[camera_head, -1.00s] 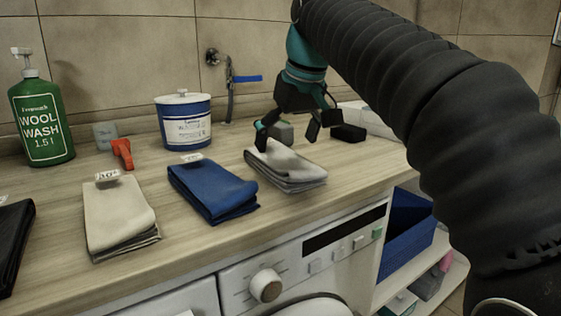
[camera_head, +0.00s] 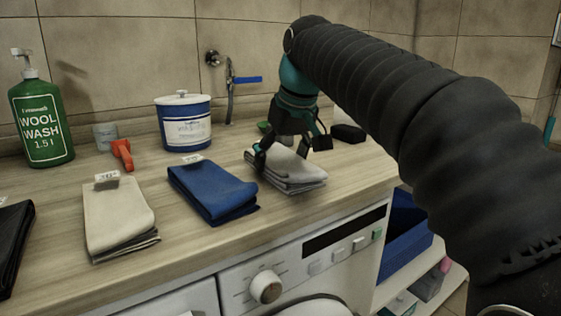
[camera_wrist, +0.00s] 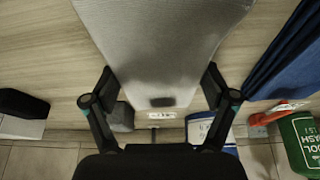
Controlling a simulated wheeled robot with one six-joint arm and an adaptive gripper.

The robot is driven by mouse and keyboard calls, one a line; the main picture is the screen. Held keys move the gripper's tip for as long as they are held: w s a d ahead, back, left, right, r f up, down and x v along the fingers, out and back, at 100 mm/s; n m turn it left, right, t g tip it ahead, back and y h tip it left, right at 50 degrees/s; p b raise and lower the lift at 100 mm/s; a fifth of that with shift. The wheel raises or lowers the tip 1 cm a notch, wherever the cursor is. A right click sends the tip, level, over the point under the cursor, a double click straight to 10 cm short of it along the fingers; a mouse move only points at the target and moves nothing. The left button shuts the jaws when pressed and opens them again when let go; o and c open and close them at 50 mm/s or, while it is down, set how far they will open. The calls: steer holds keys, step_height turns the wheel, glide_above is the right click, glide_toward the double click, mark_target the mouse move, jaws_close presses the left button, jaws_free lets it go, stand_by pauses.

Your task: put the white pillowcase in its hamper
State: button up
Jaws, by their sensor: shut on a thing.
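The white pillowcase (camera_head: 307,176) is a folded pale grey-white cloth on the wooden counter, right of a folded blue cloth. My gripper (camera_head: 280,158) is down at its far end, with a finger on each side, shut on it. In the wrist view the pillowcase (camera_wrist: 155,40) fills the upper middle between the fingers (camera_wrist: 160,85), with a small dark patch and a white tag near its end. The pillowcase still appears to rest on the counter. A blue open bin (camera_head: 403,246) stands low at the right, beyond the washing machine; its inside is partly hidden by my arm.
A folded blue cloth (camera_head: 212,190), a cream cloth (camera_head: 118,215) and a black cloth (camera_head: 12,240) lie to the left. Behind stand a green wool wash bottle (camera_head: 42,125), a blue tub (camera_head: 184,125) and a tap (camera_head: 229,90). A washing machine (camera_head: 300,265) is below.

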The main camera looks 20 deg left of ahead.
mark_target(281, 150)
steer(key=shift+r, duration=0.1)
steer(key=shift+r, duration=0.5)
steer(key=r, duration=0.3)
steer(key=shift+w+d+r, duration=0.1)
steer(key=shift+d+r, duration=0.1)
steer(key=shift+d, duration=0.05)
steer(key=d+r, duration=0.6)
steer(key=d, duration=0.5)
steer(key=shift+r, duration=0.2)
steer(key=shift+w+d, duration=0.15)
